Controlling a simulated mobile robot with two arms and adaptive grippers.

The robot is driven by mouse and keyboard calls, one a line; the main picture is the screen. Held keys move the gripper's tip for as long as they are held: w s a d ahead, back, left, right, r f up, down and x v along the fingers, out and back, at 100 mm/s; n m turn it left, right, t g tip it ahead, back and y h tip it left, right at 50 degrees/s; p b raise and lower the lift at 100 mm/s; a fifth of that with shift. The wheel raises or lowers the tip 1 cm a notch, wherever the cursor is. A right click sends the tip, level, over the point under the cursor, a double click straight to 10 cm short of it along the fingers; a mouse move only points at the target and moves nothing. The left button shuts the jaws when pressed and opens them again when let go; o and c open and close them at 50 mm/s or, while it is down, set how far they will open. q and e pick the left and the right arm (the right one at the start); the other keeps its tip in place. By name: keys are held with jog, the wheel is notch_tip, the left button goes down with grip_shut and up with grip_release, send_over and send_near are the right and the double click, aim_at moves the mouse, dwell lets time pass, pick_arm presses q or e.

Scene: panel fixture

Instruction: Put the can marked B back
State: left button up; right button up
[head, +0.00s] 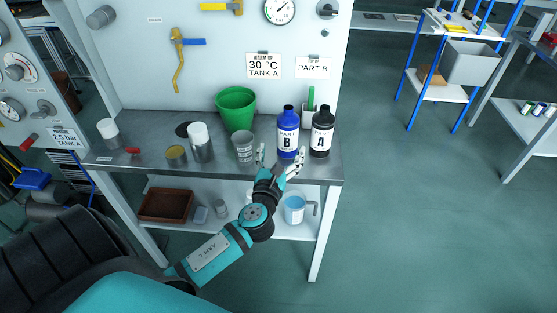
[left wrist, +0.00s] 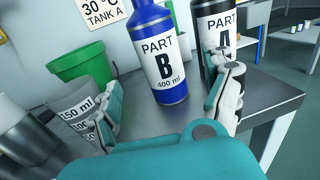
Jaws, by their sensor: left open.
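The can marked B (head: 287,142) is a blue bottle with a white PART B label, upright on the grey bench (head: 330,172). It also shows in the left wrist view (left wrist: 163,62), ahead of and between the fingers. My left gripper (head: 281,160) is open and empty at the bench's front edge, just in front of the blue bottle. No finger visibly grips it. The black bottle marked A (head: 321,140) stands close to its right. My right gripper is not in view.
A grey measuring cup (head: 243,148) stands left of the left gripper, with a green bucket (head: 236,108) behind. A signed panel (head: 150,60) rises behind. The lower shelf holds a jug (head: 294,208) and brown tray (head: 166,204).

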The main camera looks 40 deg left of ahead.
pick_arm(q)
jog(key=shift+v, duration=1.5)
